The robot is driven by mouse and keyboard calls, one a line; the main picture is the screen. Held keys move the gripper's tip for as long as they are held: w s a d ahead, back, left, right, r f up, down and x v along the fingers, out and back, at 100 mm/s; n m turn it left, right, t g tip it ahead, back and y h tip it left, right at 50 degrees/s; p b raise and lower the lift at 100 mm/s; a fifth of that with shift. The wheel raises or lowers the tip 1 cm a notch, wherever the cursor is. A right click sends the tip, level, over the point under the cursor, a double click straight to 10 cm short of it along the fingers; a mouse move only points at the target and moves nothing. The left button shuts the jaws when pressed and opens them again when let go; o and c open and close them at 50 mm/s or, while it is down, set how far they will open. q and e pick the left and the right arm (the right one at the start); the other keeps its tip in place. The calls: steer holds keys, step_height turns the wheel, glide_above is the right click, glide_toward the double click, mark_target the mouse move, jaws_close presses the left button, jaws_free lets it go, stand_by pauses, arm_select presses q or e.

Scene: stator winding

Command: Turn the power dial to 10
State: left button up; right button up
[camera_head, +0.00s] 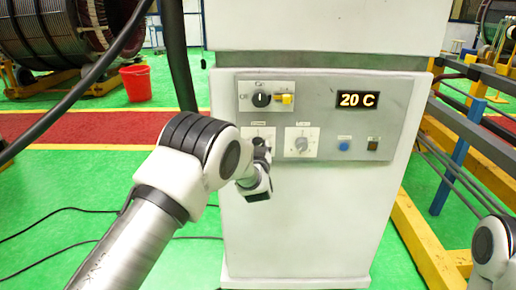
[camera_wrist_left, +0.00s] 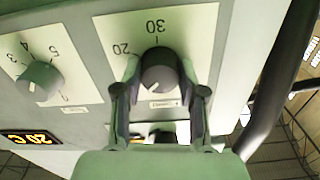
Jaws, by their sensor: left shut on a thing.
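The grey cabinet's control panel (camera_head: 400,95) carries several dials and a display. My left gripper (camera_head: 261,150) is at the lower left dial, hiding most of it in the head view. In the left wrist view the gripper (camera_wrist_left: 158,66) is shut around this dark round dial (camera_wrist_left: 157,78), one finger on each side. Its white plate (camera_wrist_left: 190,30) shows the marks 20 and 30; the small label is unreadable. A second dial with marks up to 5 (camera_wrist_left: 40,80) sits beside it; it is the lower right dial (camera_head: 302,144) in the head view. My right gripper is out of view.
The display (camera_head: 358,100) reads 20 C. A black rotary switch (camera_head: 261,100) and a yellow handle (camera_head: 284,99) sit above the held dial. A blue button (camera_head: 344,146) and a dark button (camera_head: 373,146) sit right. Yellow and blue frames (camera_head: 455,150) stand right of the cabinet.

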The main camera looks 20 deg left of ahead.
arm_select(q)
steer(key=shift+f+m, duration=0.1)
steer(key=shift+m, duration=1.1)
steer(key=o, duration=1.1)
steer(key=shift+o, duration=0.2)
steer(key=v, duration=1.2)
